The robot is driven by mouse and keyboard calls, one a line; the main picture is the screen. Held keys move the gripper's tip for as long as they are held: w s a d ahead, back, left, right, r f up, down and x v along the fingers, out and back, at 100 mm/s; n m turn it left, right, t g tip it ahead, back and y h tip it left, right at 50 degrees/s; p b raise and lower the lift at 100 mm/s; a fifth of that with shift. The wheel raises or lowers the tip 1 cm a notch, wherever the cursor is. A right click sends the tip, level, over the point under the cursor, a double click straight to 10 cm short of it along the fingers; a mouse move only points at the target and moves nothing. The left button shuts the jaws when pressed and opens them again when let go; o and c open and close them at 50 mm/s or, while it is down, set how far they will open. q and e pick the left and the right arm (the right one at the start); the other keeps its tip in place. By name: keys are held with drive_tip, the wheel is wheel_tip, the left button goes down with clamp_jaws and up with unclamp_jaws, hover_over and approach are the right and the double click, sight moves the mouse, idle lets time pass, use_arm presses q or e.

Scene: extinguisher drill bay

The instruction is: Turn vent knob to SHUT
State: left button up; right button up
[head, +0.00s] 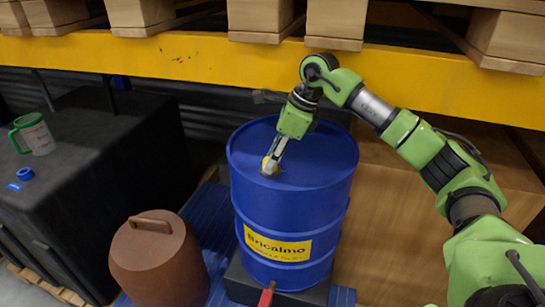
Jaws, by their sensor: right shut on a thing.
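A blue drum (290,205) with a yellow label stands upright in the middle of the head view. The vent knob (269,168), small and yellowish, sits on the drum's top, left of the middle. My right gripper (272,161) reaches down from above and is shut on the knob. The fingers cover part of the knob, and its pointing direction and any SHUT mark cannot be read. My left gripper is not in view.
A yellow beam (190,57) with wooden blocks crosses behind and above the drum. A brown lidded pot (160,265) stands at the front left. A black case (110,150) carries a green-handled jug (36,137) and a blue ring (25,174). A red handle (266,297) is below the drum.

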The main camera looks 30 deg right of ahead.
idle(0.5)
drive_tip(key=o, duration=1.1)
